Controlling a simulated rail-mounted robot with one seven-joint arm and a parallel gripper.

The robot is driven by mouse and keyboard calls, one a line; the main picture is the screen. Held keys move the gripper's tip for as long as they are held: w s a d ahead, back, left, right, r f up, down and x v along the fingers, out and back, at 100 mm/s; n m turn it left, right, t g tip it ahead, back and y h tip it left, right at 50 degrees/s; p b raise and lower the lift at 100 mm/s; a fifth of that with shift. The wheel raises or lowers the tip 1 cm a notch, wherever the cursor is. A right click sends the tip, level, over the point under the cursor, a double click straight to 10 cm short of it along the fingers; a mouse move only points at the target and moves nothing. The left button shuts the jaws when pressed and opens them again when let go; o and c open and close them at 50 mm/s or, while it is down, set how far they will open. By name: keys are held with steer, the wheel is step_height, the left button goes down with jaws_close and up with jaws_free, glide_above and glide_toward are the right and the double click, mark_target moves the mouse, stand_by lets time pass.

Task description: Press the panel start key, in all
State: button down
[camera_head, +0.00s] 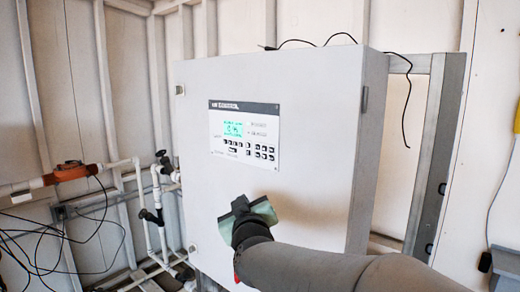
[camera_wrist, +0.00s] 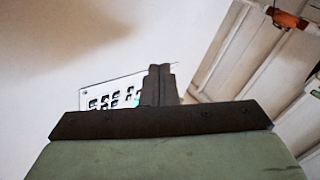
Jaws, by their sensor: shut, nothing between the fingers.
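The control panel (camera_head: 232,167) is a white plate with a dark header, a lit green display (camera_head: 233,129) and rows of small dark keys (camera_head: 264,156). It is set in the front of a large white cabinet (camera_head: 300,120). The key labels are too small to read, so I cannot tell which is the start key. My gripper (camera_head: 240,203) is below the panel, in front of the cabinet face; its fingertips are hard to make out there. In the wrist view my gripper's fingers (camera_wrist: 159,84) are shut and empty, covering part of the panel (camera_wrist: 92,96). Contact cannot be judged.
White pipes with dark valves (camera_head: 160,165) and an orange device (camera_head: 72,171) are left of the cabinet; the orange device also shows in the wrist view (camera_wrist: 288,20). Loose black cables hang at the left and over the cabinet top. A metal post (camera_head: 440,150) stands right.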

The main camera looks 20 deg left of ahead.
mark_target(248, 153)
steer(key=s+a+r+t+p, duration=0.1)
steer(key=s+a+r+t, duration=0.1)
steer(key=a+r+t, duration=0.2)
step_height(248, 153, up, 4)
steer(key=shift+s+a+r, duration=0.25)
steer(key=shift+a, duration=0.9)
steer(key=shift+w+d+b, duration=0.15)
steer(key=shift+w+d, duration=0.45)
steer(key=shift+w, duration=0.75)
steer(key=shift+w+d+b, duration=0.1)
steer(key=shift+w+d, duration=0.45)
steer(key=shift+w, duration=0.8)
steer(key=shift+w+d+b, duration=0.15)
steer(key=shift+w+d, duration=0.45)
steer(key=shift+w, duration=0.75)
steer(key=shift+w+d, duration=0.15)
steer(key=shift+w, duration=0.2)
steer(key=shift+w+d+b, duration=0.1)
steer(key=shift+w+b, duration=0.15)
steer(key=shift+b, duration=0.05)
steer(key=shift+s+a, duration=0.25)
steer(key=shift+s, duration=0.4)
